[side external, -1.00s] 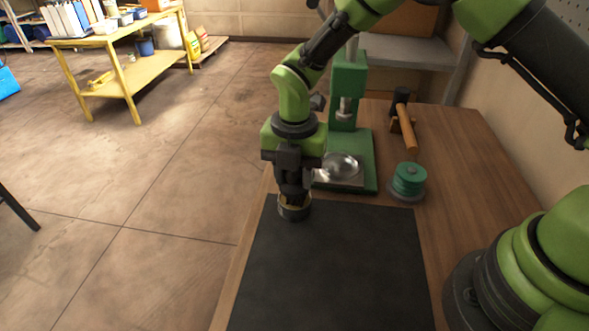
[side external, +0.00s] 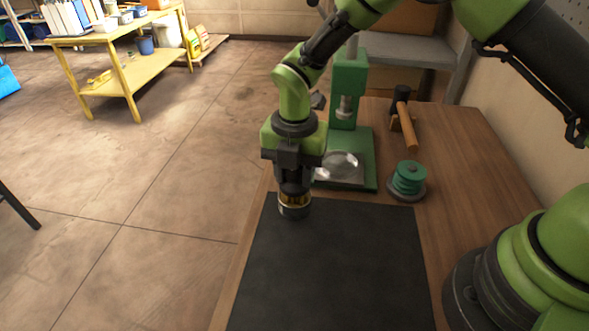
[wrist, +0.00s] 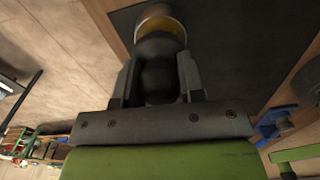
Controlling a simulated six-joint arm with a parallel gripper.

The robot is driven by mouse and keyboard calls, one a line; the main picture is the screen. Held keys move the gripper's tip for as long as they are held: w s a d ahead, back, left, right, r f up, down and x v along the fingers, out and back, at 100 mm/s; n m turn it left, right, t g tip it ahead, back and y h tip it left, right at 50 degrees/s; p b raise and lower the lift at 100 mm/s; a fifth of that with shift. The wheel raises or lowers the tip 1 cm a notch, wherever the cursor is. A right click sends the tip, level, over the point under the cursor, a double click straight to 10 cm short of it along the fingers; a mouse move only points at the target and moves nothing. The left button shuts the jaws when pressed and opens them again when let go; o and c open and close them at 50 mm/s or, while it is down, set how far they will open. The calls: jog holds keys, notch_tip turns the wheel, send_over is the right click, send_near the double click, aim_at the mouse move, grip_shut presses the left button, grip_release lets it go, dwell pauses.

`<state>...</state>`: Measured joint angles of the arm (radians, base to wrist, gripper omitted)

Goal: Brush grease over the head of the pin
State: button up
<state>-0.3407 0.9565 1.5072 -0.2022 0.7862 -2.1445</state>
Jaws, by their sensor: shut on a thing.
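My gripper (side external: 293,186) is at the far left corner of the dark mat, pointing down. Its jaws are shut on a dark, rounded object, which shows between the fingers in the wrist view (wrist: 160,80); it looks like the brush's handle. Directly below is a round tin (side external: 294,211) with yellow grease, also seen at the top of the wrist view (wrist: 160,14). The held object's lower end is over or in the tin; I cannot tell which. Its bristles are hidden. I cannot make out the pin.
A green spool-like part (side external: 408,178) and a hammer (side external: 405,120) are to the right. The dark mat (side external: 330,265) is otherwise clear.

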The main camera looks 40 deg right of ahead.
jog(key=shift+r, duration=3.5)
jog(key=shift+d, duration=0.1)
